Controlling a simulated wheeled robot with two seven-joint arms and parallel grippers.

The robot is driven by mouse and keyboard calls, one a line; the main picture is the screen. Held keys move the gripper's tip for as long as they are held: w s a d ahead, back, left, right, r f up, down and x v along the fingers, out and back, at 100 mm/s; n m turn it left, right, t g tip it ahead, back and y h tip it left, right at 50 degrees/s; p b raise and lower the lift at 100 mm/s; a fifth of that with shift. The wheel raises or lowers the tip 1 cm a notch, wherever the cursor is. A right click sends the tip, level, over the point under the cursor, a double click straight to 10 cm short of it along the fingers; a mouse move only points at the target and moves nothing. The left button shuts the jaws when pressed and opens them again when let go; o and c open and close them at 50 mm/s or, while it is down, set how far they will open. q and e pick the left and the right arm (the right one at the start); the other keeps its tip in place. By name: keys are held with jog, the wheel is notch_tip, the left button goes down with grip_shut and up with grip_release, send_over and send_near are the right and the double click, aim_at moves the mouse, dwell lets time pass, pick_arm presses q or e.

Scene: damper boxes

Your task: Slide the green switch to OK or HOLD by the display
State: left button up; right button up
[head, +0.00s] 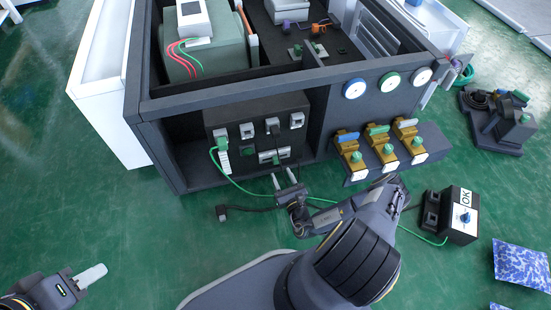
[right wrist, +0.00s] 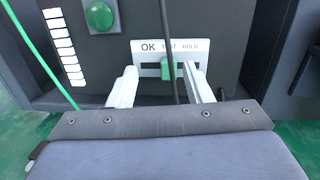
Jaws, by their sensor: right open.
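The green switch (right wrist: 168,70) sits in a white slider plate (right wrist: 150,47) marked OK, TEST and HOLD; it stands under TEST. My right gripper (right wrist: 161,80) is open, its two pale fingers on either side of the switch, with a gap to it on both sides. In the head view my right gripper (head: 286,178) is low in front of the black panel (head: 246,114). A small display (head: 467,197) reading OK is on a black box at the right. My left gripper (head: 89,277) is at the lower left, away from the panel; one pale finger shows.
A dark cable (right wrist: 173,30) hangs in front of the slider plate. A green button (right wrist: 98,15) is above left of it. A green cable (head: 232,184) runs from the panel across the floor. Yellow valves (head: 384,150) stand on a ledge to the right. The left floor is clear.

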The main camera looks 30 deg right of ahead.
aim_at(277, 162)
jog(key=shift+m+g+h, duration=0.6)
jog(key=shift+m+h, duration=0.1)
jog(key=shift+h, duration=0.2)
jog(key=w+f+b, duration=0.1)
jog(key=w, duration=0.1)
jog(key=w+d+f+b, duration=0.1)
jog(key=w, duration=0.1)
jog(key=w+f+b, duration=0.1)
jog(key=w, duration=0.1)
jog(key=shift+w+d, duration=0.1)
jog(key=shift+d, duration=0.3)
jog(key=shift+w+r, duration=0.15)
jog(key=shift+w, duration=0.25)
pick_arm(q)
jog(key=f, duration=0.3)
jog(key=shift+w+d, duration=0.1)
jog(key=shift+w, duration=0.3)
pick_arm(e)
jog(key=shift+c, duration=0.4)
grip_shut()
